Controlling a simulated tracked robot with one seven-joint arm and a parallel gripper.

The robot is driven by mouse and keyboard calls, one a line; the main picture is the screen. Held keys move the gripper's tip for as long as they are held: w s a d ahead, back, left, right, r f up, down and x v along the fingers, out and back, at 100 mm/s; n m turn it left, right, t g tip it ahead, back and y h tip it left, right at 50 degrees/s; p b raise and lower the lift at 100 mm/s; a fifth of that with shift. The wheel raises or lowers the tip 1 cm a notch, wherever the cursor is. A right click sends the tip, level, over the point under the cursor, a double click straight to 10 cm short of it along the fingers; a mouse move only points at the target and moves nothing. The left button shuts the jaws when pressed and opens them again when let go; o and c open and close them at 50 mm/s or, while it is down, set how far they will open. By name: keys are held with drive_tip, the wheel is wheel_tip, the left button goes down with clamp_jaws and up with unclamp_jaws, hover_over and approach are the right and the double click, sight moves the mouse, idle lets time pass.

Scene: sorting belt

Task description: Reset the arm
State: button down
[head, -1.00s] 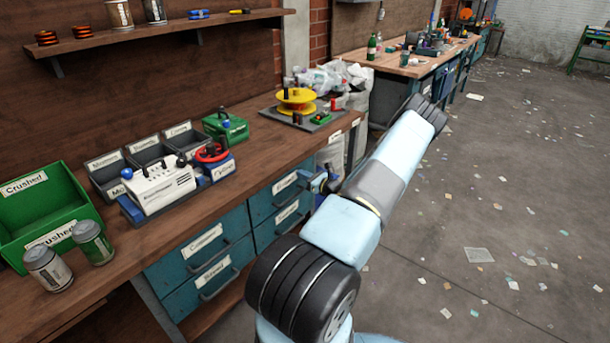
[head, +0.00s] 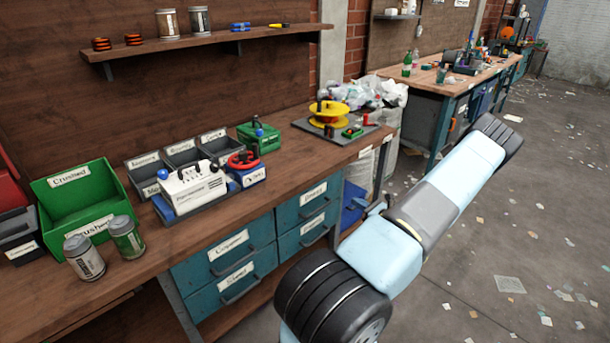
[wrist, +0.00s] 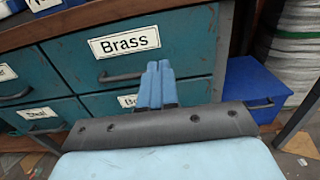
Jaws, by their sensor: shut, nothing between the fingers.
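Behind the fingers are teal drawers (wrist: 85,68), one labelled "Brass". The fingers appear in front of the drawer fronts; I cannot tell how far apart they are.
On the bench stand a green "Crushed" bin (head: 72,205), two cans, a white machine (head: 192,186) and a yellow reel (head: 328,114). A blue box (wrist: 252,88) is right of the drawers. Open floor with scattered scraps lies to the right.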

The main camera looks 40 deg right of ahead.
drive_tip(key=w+a+r+n+g+y, duration=0.35)
drive_tip(key=w+a+r+n, duration=0.2)
drive_tip(key=a+r, duration=0.2)
drive_tip(key=w+a+r+n+g+y, duration=0.3)
drive_tip(key=w+a+r+n+y, duration=0.1)
drive_tip(key=a+r+n, duration=0.3)
drive_tip(key=a+r+n+g, duration=0.75)
drive_tip(key=a+r, duration=0.65)
drive_tip(key=a, duration=0.4)
drive_tip(key=s+a+r+n+g+h, duration=0.1)
drive_tip(key=s+a+r+n+h, duration=0.1)
drive_tip(key=s+a+r+n, duration=0.35)
drive_tip(key=s+a+r+n+g+h, duration=0.1)
drive_tip(key=s+a+r+n+h, duration=0.15)
drive_tip(key=a+r, duration=0.45)
drive_tip(key=s+a+r+n+t+h, duration=0.1)
drive_tip(key=s+a+r+n+h, duration=0.1)
drive_tip(key=s, duration=0.5)
drive_tip(key=s+a+r+n+t+h, duration=0.2)
drive_tip(key=s+a+r+n, duration=0.2)
drive_tip(key=s, duration=0.3)
drive_tip(key=shift+s+a+r+n+t, duration=0.3)
drive_tip(key=shift+s+a+n, duration=0.1)
drive_tip(key=shift+n, duration=0.2)
